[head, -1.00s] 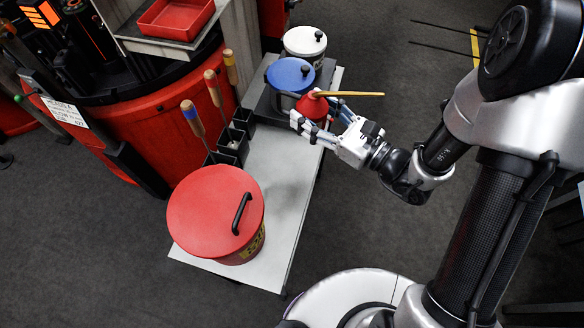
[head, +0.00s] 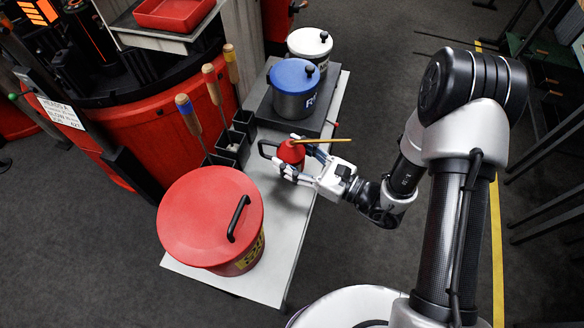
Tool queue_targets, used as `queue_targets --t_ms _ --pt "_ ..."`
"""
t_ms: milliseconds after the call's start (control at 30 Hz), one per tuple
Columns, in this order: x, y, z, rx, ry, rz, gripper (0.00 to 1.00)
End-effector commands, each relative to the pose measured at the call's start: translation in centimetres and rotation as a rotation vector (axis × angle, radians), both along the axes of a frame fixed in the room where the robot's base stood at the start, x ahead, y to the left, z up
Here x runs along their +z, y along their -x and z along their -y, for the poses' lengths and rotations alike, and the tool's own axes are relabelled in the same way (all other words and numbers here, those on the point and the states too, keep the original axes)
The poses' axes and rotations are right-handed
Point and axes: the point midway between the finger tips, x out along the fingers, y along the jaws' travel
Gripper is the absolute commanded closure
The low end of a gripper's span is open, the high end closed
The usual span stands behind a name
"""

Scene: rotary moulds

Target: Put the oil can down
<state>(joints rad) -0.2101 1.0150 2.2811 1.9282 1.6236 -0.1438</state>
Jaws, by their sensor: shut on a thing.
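The oil can (head: 290,153) is a small red cone-topped can with a long thin brass-coloured spout pointing right and a dark handle on its left. My gripper (head: 298,165) is shut around it from the right. The can is at the middle of the light grey bench (head: 272,232), between the large red-lidded bin and the blue-lidded pot. Its base is hidden by my fingers, so I cannot tell whether it touches the bench top.
A red-lidded bin (head: 198,215) stands at the bench's near end. A blue-lidded pot (head: 294,82) and a white-lidded pot (head: 309,42) stand at the far end. Tools with wooden handles (head: 213,85) stand in dark holders (head: 232,148) along the left edge.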

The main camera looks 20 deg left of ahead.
Motion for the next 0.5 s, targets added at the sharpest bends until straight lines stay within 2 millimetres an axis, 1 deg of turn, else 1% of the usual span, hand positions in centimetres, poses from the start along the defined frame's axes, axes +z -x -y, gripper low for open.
queue_targets --t_ms 167,400,500 --pt "-0.9 -0.1 0.0 0.0 -0.004 0.002 0.74" --pt "-4.3 0.0 0.0 0.0 -0.004 0.001 0.74" --pt "-4.7 0.0 0.0 0.0 -0.005 0.003 0.74"
